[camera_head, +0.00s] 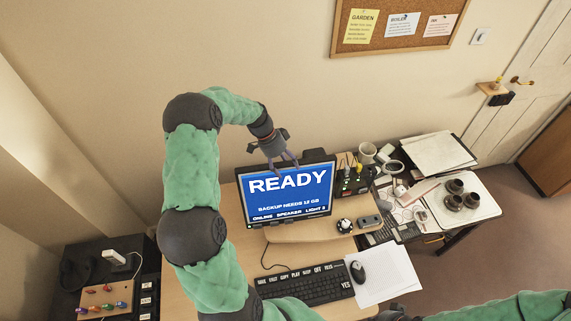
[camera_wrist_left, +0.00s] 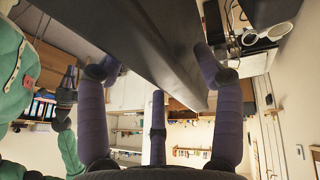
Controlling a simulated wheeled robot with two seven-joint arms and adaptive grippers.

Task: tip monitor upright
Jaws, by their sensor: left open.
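The monitor (camera_head: 290,192) stands on the wooden desk riser (camera_head: 310,229), its blue screen lit and facing me with the word READY. I cannot tell exactly how far it leans. My left gripper (camera_head: 279,164) is at the middle of its top edge, reaching down from behind and above, with fingers spread. In the left wrist view the monitor (camera_wrist_left: 130,45) is a dark slab running between the spread fingers of the gripper (camera_wrist_left: 158,72). I cannot tell whether any finger touches it. My right gripper is not seen; part of my right arm shows at the lower right.
A keyboard (camera_head: 306,286), mouse (camera_head: 358,271) and papers (camera_head: 388,278) lie in front. A switch box (camera_head: 352,181) stands close right of the monitor, with a white mug (camera_head: 367,152) beyond. The wall is behind.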

